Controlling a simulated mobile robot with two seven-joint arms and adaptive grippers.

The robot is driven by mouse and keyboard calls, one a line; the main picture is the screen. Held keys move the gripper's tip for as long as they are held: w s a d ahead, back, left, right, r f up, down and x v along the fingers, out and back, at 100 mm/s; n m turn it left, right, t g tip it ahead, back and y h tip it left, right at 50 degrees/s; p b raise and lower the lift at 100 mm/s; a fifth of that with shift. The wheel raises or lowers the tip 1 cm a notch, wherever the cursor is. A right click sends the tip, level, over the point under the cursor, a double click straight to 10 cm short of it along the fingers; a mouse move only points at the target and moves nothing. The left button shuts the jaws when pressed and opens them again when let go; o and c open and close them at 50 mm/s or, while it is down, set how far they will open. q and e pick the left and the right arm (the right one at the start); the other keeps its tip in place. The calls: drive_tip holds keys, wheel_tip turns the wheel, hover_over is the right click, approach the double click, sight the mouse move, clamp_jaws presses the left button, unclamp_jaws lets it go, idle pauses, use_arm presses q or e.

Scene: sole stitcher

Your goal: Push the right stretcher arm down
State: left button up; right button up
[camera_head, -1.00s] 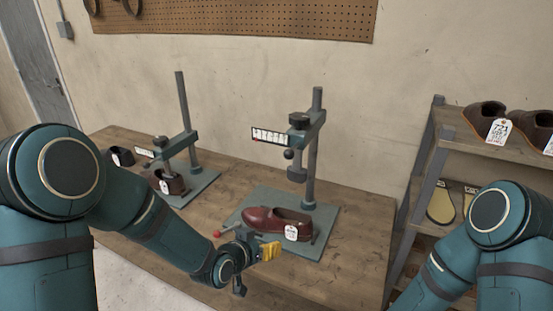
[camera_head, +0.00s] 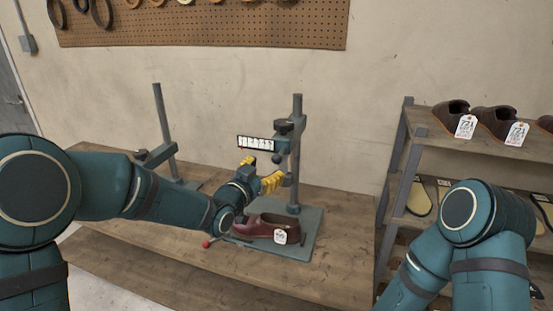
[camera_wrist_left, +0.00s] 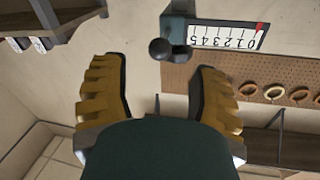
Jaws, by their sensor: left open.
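The right stretcher stands on the bench, with a grey post (camera_head: 297,175) and a teal arm (camera_head: 291,130) high on it. A white number scale (camera_head: 255,142) sits on the arm's left; it also shows in the left wrist view (camera_wrist_left: 228,36), its red pointer near the 0. A dark ball knob (camera_wrist_left: 160,48) is ahead of my fingers, between their lines. My left gripper (camera_head: 261,171) is open and empty, its yellow fingers just below the scale, partly hiding the stretcher. A dark red shoe (camera_head: 262,228) with a white tag is below it. My right gripper is out of view.
Another stretcher (camera_head: 163,135) stands to the left, partly hidden by my left arm. A red-tipped lever (camera_head: 207,243) lies at the base plate (camera_head: 304,233). A shelf (camera_head: 460,139) with tagged shoes stands at right. A pegboard (camera_head: 200,27) hangs behind.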

sight(274, 162)
use_arm(q)
drive_tip(key=x, duration=0.6)
drive_tip(key=shift+w+d, duration=0.15)
drive_tip(key=shift+w, duration=0.05)
drive_tip(key=shift+f, duration=0.1)
clamp_jaws()
